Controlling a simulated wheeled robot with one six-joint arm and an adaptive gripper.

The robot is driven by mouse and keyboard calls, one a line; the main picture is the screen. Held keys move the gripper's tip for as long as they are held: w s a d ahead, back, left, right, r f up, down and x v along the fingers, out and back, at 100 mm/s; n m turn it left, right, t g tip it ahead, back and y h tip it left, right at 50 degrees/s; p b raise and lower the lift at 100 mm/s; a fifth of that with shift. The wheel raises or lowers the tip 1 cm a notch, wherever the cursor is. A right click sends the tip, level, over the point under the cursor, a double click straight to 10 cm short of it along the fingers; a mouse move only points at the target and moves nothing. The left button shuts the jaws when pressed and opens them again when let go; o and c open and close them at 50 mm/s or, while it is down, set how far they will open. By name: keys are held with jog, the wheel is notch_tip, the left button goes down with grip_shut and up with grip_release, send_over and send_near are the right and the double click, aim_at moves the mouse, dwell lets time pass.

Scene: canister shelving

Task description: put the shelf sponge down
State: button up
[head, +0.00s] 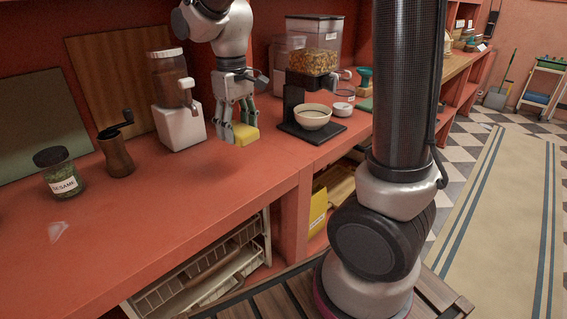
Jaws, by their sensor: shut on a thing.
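The shelf sponge (244,134) is a small yellow block in the head view. My gripper (237,130) points down from above and is shut on the sponge. The sponge is at or just above the red counter (185,204); I cannot tell whether it touches. The finger pads partly hide its left side.
A white bowl (312,118) on a dark dispenser stand is close to the right. A white-based coffee grinder (179,127), hand mill (116,153) and sesame jar (59,171) stand to the left. The counter's front middle is mostly clear.

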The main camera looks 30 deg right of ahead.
aim_at(246, 171)
jog(key=shift+s+d+m, duration=0.1)
jog(key=shift+d+m, duration=0.2)
jog(key=shift+d, duration=0.35)
jog(key=shift+f, duration=0.4)
jog(key=shift+m, duration=0.3)
notch_tip(246, 171, down, 9)
jog(key=shift+a+f, duration=0.1)
jog(key=shift+f, duration=0.05)
jog(key=shift+f, duration=0.15)
jog(key=o, duration=1)
